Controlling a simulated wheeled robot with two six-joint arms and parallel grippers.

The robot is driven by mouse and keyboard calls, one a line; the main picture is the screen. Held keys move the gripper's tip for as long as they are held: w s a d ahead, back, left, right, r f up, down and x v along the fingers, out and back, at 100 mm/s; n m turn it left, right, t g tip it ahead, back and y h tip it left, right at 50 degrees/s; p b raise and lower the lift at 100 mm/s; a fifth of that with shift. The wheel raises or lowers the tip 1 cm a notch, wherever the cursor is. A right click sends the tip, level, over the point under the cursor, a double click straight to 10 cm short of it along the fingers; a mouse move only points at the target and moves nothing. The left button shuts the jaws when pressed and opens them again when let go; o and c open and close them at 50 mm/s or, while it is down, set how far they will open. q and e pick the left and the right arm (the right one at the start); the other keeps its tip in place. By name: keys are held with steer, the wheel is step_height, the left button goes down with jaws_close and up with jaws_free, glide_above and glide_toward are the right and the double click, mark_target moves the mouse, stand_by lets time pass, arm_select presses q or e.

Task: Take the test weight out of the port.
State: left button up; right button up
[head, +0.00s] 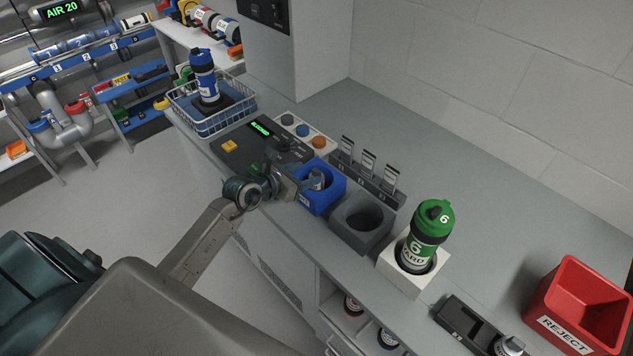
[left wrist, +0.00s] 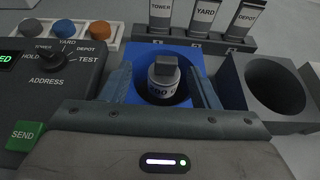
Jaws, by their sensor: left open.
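The test weight (left wrist: 163,83), a grey cylinder with a dark block-shaped knob and a printed label, sits upright in the round hole of the blue port (left wrist: 194,61). In the head view the weight (head: 316,182) is partly hidden by my gripper in the blue port (head: 325,201). My left gripper (head: 304,185) is open at the port. In the left wrist view its two fingers (left wrist: 160,82) show on either side of the weight, with gaps to it. I cannot tell how deep the fingertips are. My right gripper is not in view.
A dark grey holder (head: 361,220) with an empty hole stands beside the port. Beyond it are a white holder (head: 403,273) with a green canister (head: 429,228) and a red reject bin (head: 578,305). Label cards (head: 367,163) stand behind. A control panel (head: 262,147) lies left.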

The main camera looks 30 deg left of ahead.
mark_target(315, 174)
arm_select(q)
steer(key=shift+w+d+f, duration=0.1)
steer(key=shift+w+d, duration=0.2)
steer(key=shift+w, duration=0.05)
steer(key=p+x, duration=0.1)
steer(key=x, duration=0.2)
steer(key=shift+d+f+p, duration=0.2)
steer(key=shift+d+p, duration=0.05)
steer(key=shift+p, duration=0.05)
steer(key=shift+w+d+f, duration=0.1)
steer(key=shift+w+f, duration=0.15)
steer(key=shift+w, duration=0.1)
steer(key=shift+s, duration=0.1)
steer(key=c, duration=1.1)
jaws_close()
